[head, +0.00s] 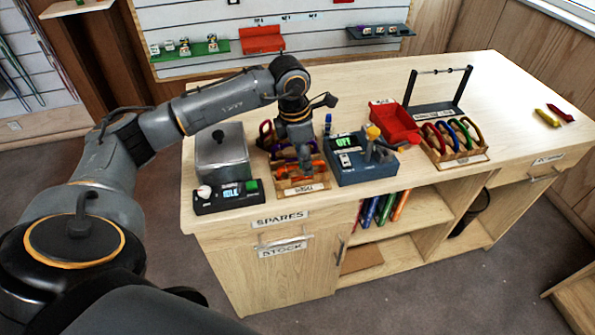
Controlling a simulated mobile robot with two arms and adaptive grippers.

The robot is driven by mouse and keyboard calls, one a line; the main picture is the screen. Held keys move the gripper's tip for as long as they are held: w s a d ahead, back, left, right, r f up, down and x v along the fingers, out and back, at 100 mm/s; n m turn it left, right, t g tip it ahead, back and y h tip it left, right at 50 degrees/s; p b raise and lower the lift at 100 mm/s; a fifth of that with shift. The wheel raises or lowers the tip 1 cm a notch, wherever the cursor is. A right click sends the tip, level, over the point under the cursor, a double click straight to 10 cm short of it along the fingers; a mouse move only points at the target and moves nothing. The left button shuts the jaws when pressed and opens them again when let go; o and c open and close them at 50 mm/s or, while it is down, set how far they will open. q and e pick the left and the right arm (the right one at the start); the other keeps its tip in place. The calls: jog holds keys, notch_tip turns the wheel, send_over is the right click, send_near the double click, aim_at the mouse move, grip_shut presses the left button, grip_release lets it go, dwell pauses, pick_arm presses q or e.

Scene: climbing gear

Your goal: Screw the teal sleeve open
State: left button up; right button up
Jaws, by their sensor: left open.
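My left arm reaches in from the left. Its gripper (305,158) points down over the left wooden rack (303,188) and is open. It covers part of that rack, where orange and purple pieces (285,169) show around the fingers; whether they touch cannot be told. A second wooden rack (462,155) on the right holds several upright carabiners, among them a dark red one (431,138) and a green one (460,131). I cannot make out a teal sleeve for certain; it may be too small or hidden behind the gripper. My right gripper is out of view.
A grey lidded box (222,155) and a black device (228,197) stand left of the gripper. Behind are a red bin (396,123) and a black bar stand (438,107). The bench's right side is mostly clear.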

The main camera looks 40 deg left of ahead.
pick_arm(q)
jog(key=shift+s+d, duration=0.45)
jog(key=shift+f, duration=0.2)
jog(key=shift+f+b, duration=1.2)
jog(key=shift+f, duration=0.05)
jog(key=shift+w+a+b, duration=0.3)
jog(key=shift+w+a, duration=0.2)
jog(key=shift+a, duration=0.05)
jog(key=shift+r, duration=0.1)
